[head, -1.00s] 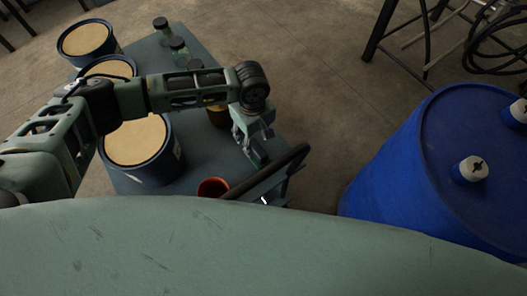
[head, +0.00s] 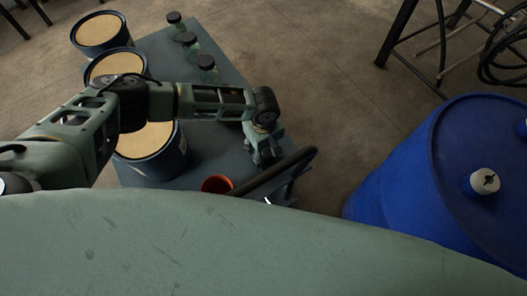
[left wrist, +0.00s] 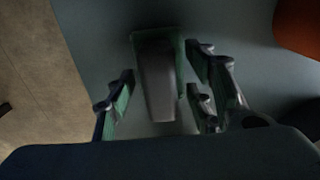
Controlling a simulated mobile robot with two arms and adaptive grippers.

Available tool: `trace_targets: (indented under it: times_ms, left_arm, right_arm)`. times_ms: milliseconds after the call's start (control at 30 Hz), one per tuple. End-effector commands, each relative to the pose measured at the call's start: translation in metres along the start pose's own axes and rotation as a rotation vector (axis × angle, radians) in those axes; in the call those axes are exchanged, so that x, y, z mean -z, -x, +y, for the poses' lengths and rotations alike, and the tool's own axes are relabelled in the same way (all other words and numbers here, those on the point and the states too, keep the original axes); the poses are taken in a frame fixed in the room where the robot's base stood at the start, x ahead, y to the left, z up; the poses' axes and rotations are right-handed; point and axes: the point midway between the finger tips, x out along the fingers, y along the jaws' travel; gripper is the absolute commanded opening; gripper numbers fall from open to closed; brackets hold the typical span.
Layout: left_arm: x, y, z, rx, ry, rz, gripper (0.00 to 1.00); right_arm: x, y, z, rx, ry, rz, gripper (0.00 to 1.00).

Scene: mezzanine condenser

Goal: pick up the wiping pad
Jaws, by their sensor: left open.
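The wiping pad, a dark grey block with green edges (left wrist: 157,75), lies on the blue-grey cart top in the left wrist view. My left gripper (left wrist: 165,103) is open above it, with fingers on both sides of the pad. I cannot tell whether they touch it. In the head view my left gripper (head: 264,155) points down at the cart's right end, and the pad is hidden there. My right gripper is not in view.
An orange cup (head: 217,184) stands near the gripper and also shows in the left wrist view (left wrist: 301,25). The cart top (head: 215,150) carries several jars (head: 189,40) and has a dark handle (head: 283,168). A blue drum (head: 420,165) stands to the right.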

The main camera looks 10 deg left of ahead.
Motion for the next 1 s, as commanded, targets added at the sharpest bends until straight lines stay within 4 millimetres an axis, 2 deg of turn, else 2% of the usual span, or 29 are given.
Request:
trace_targets:
  times_ms: [67,600,867,1000]
  left_arm:
    - [0.0,0.0,0.0,0.0,0.0,0.0,0.47]
    - [0.0,0.0,0.0,0.001,0.0,0.0,0.0]
    - [0.0,0.004,0.0,0.0,0.0,0.0,0.0]
    - [0.001,0.022,0.0,-0.001,0.0,0.0,0.0]
  right_arm:
    - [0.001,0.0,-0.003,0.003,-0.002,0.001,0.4]
    - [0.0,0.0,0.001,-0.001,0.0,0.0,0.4]
    - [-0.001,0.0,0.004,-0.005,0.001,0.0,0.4]
    - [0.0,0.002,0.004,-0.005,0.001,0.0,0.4]
